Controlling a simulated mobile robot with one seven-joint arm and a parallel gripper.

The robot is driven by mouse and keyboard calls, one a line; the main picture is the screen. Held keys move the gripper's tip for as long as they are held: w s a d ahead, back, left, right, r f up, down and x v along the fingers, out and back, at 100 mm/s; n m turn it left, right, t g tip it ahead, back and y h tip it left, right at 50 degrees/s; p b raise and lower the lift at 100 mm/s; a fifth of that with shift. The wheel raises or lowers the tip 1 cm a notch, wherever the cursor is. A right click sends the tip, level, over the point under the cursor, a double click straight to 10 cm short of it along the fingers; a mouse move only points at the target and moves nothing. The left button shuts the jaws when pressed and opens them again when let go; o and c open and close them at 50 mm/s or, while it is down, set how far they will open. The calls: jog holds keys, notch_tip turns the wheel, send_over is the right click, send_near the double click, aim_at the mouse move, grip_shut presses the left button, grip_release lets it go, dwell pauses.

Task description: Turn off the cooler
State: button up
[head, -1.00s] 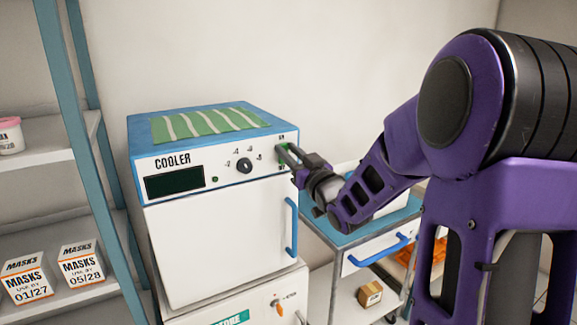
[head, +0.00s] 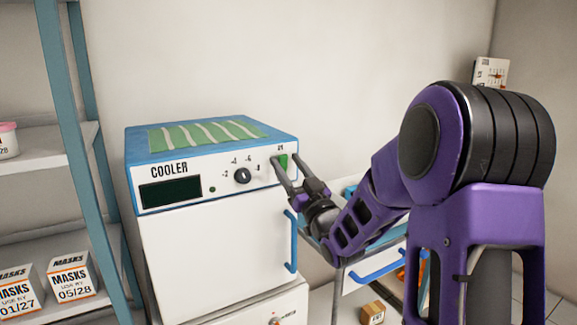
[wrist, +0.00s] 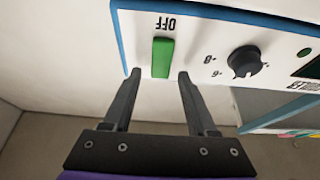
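The cooler (head: 215,245) is a white cabinet with a blue-rimmed top. Its front panel carries the word COOLER, a dark display (head: 170,192), a small dark green light (head: 212,189) and a black knob (head: 242,176). A green rocker switch (head: 283,161) sits at the panel's right end; it also shows in the wrist view (wrist: 162,57), upside down, beside the word OFF. My gripper (head: 291,165) is open and empty in front of the switch. In the wrist view its fingertips (wrist: 160,75) are spread to either side of the switch, seemingly apart from it.
A blue door handle (head: 291,242) stands out just below my gripper. A trolley with a blue handle (head: 378,265) is at right. A shelf with mask boxes (head: 70,277) stands at left. A green striped cloth (head: 207,133) lies on the cooler.

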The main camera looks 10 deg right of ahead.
jog(key=p+v, duration=0.9)
jog(key=v, duration=0.8)
jog(key=shift+s, duration=0.15)
jog(key=shift+f, duration=0.15)
